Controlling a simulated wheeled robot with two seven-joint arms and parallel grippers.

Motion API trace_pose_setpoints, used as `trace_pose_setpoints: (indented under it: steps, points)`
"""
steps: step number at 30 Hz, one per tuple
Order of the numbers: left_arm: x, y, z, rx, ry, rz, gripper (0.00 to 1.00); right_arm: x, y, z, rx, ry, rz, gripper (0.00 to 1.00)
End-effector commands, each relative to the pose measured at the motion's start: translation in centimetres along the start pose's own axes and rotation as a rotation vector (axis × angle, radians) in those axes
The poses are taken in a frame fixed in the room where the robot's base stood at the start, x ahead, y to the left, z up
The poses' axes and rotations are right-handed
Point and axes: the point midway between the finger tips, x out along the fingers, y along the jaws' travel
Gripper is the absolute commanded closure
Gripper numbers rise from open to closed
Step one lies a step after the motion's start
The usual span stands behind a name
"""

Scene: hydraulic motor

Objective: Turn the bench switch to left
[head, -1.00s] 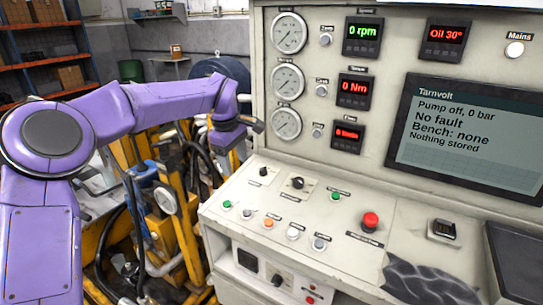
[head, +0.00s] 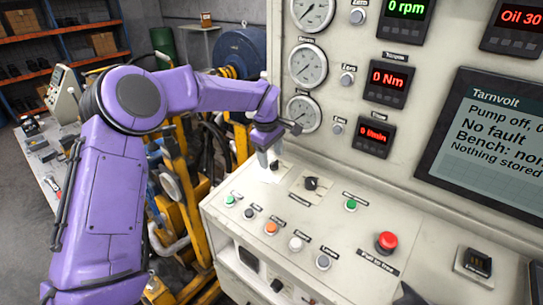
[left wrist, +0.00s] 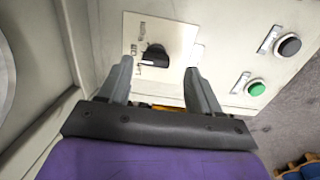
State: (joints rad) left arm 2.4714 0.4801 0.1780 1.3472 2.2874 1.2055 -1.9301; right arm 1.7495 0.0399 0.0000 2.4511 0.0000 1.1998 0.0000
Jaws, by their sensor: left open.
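A black rotary switch (left wrist: 154,56) on a pale plate shows in the left wrist view. Its small labels are too blurred to read. In the head view this left-hand switch (head: 274,165) is partly hidden by my left gripper (head: 266,158). A second black rotary switch (head: 311,183) sits to its right on the sloped panel. My left gripper is open and points down at the panel. In the left wrist view its two fingertips (left wrist: 158,70) are on either side of the left-hand switch. I cannot tell whether they touch it. My right gripper is out of view.
Green (head: 351,204), orange (head: 271,228) and white buttons (head: 295,243) and a red mushroom button (head: 387,242) sit on the sloped panel. Gauges (head: 305,113) and a screen (head: 500,145) are on the upright wall close behind. The screen reads "No fault".

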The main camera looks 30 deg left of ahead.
Motion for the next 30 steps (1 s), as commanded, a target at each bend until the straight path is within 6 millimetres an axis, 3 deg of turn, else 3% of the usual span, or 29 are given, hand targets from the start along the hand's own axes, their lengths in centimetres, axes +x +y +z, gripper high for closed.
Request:
trace_pose_setpoints:
  steps: [4, 12, 13, 18, 30]
  points:
    - [1.6, 0.0, -0.1, -0.001, 0.002, -0.002, 0.36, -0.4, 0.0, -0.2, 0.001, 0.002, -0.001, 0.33]
    - [2.0, 0.0, -0.1, -0.002, 0.001, 0.0, 0.36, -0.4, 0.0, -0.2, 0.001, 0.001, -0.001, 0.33]
    - [2.0, 0.0, -0.1, -0.002, 0.001, 0.0, 0.39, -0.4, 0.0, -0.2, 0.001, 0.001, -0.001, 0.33]
    - [2.0, -0.1, -0.1, -0.002, 0.001, -0.001, 0.93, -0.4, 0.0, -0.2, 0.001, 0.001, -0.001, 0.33]
    - [2.2, -0.2, -0.1, -0.039, -0.003, -0.004, 0.92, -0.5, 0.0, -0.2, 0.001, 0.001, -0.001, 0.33]
